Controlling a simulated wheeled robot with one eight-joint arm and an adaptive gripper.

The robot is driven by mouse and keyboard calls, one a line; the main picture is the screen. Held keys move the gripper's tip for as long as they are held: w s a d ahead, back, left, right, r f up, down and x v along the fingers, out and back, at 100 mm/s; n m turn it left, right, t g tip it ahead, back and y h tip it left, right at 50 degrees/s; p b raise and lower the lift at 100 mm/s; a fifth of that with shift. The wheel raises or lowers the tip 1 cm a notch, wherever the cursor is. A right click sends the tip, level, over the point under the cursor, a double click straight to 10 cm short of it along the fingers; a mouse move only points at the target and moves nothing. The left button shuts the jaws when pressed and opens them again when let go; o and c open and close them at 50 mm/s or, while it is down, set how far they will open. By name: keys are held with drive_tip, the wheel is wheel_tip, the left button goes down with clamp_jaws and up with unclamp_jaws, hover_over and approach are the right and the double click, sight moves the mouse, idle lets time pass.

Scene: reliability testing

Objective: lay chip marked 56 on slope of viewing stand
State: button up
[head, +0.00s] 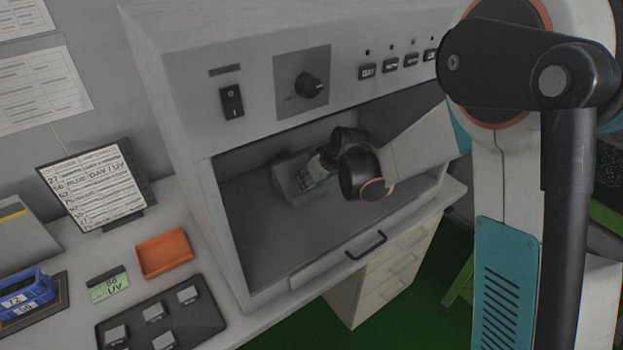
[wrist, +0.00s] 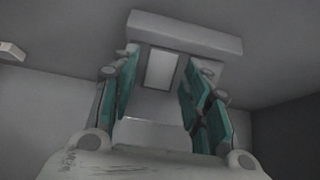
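The viewing stand (head: 287,181) is a grey block inside the open cabinet chamber. In the wrist view the stand (wrist: 186,30) fills the middle, with a raised bar at its top. A pale flat rectangle, seemingly a chip (wrist: 161,68), lies against the stand's slope; no number can be read on it. My gripper (head: 318,172) reaches into the chamber at the stand. Its teal-padded fingers (wrist: 158,92) are apart, one on each side of the pale rectangle, with gaps showing. In the head view my wrist hides part of the stand.
A dark tray (head: 208,314) with several chips lies at lower left. Near it are an orange tray (head: 164,254), a green UV card (head: 109,287), a blue bin (head: 28,298) and a list board (head: 97,187). The chamber's side walls and upper edge enclose my arm.

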idle(0.3)
drive_tip(key=v, duration=0.7)
drive_tip(key=shift+r, duration=0.2)
drive_tip(key=shift+s+d, duration=0.1)
drive_tip(key=shift+s, duration=0.05)
idle(0.4)
